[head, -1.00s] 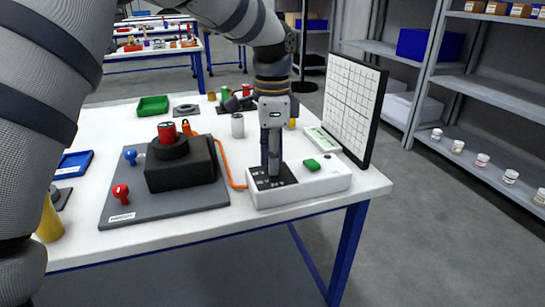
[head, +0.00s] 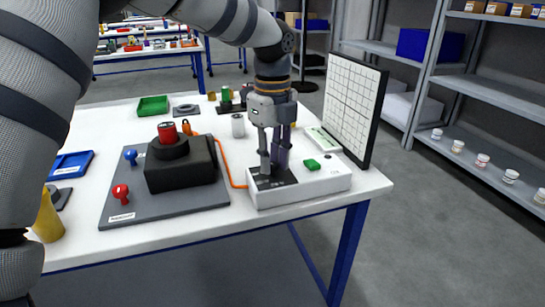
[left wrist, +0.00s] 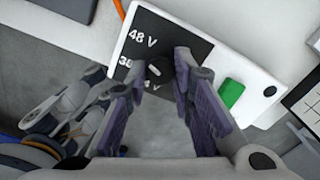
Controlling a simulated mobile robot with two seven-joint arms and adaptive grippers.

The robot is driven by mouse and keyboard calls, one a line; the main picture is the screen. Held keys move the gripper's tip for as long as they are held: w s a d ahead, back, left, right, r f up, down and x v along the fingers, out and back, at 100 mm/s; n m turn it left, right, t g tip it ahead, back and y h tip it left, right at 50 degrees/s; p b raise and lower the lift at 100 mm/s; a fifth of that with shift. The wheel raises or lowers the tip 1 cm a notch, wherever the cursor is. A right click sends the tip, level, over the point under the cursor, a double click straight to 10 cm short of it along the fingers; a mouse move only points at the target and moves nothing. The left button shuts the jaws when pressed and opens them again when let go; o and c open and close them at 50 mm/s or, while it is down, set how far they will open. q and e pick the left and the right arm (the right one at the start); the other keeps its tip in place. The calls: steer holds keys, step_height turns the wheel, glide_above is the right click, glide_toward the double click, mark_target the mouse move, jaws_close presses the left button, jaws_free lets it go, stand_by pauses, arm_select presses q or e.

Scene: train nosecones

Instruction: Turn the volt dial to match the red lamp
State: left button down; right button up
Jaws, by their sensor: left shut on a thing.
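The white power box (head: 322,181) stands at the table's front right, with a black panel (left wrist: 172,34) on top. In the left wrist view the panel reads "48 V", with lower marks partly covered. The dark round volt dial (left wrist: 158,71) has a light pointer mark and sits between my left fingers. My left gripper (head: 273,166) points down onto the panel, and it is shut on the dial. In the left wrist view its purple-padded fingers show too (left wrist: 158,75). The red lamp (head: 167,130) sits on a black nosecone block (head: 182,172). My right gripper is not in view.
A green button (head: 312,164) is on the box beside the gripper. An orange cable (head: 229,165) runs to the box. A white grid board (head: 352,105) stands behind right. The grey plate (head: 150,216) also bears red (head: 121,193) and blue (head: 130,155) knobs.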

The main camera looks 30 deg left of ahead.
mark_target(273, 164)
arm_select(q)
steer(key=shift+m, duration=1.1)
steer(key=c, duration=1.4)
jaws_free()
steer(key=shift+o, duration=0.2)
step_height(273, 164, up, 12)
